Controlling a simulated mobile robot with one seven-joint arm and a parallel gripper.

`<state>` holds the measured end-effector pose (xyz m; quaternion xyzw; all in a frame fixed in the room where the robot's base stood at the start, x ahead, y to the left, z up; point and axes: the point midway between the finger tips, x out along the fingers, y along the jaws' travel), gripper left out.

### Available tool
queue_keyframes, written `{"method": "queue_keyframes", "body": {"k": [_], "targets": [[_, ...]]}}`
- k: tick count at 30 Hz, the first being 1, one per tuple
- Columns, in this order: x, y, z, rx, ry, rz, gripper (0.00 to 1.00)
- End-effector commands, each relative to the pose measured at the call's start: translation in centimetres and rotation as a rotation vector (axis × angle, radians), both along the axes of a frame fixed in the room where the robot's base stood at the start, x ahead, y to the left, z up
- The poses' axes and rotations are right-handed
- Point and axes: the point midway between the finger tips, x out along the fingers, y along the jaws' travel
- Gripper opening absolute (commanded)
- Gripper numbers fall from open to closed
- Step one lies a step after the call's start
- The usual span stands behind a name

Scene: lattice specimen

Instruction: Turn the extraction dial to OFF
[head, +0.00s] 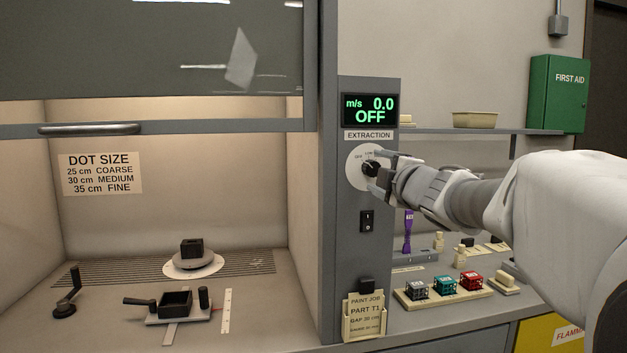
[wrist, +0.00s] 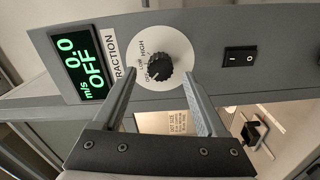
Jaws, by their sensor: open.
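The extraction dial is a black ribbed knob (head: 370,168) on a round white plate (head: 355,180) on the grey hood post. In the wrist view the knob (wrist: 156,68) shows beside small LOW and HIGH marks; I cannot surely read its pointer. The display (head: 370,110) above it reads 0.0 m/s and OFF, also in the wrist view (wrist: 82,65). My gripper (head: 380,171) is at the dial, open. In the wrist view its fingers (wrist: 160,75) stand apart, either side of the knob, with visible gaps and nothing held.
A black rocker switch (head: 366,221) sits below the dial. The fume hood with its raised glass sash (head: 150,50) is to the left. A bench with coloured blocks in a tray (head: 445,298) lies below my arm. A shelf (head: 480,131) is behind.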

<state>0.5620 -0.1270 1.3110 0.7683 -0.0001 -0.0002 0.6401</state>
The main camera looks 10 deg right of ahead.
Motion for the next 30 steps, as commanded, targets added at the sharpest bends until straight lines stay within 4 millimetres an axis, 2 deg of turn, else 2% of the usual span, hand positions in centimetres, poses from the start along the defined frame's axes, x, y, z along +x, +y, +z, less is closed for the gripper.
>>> {"method": "queue_keyframes", "body": {"k": [6, 18, 24, 30], "targets": [[-4.4, 0.0, 0.3, 0.000, -0.004, -0.001, 0.74], [-11.8, 0.0, 0.3, -0.001, -0.003, 0.000, 0.74], [-14.0, 0.0, 0.2, 0.000, -0.002, 0.001, 0.74], [-14.8, 0.0, 0.0, 0.000, 0.000, 0.001, 0.74]]}}
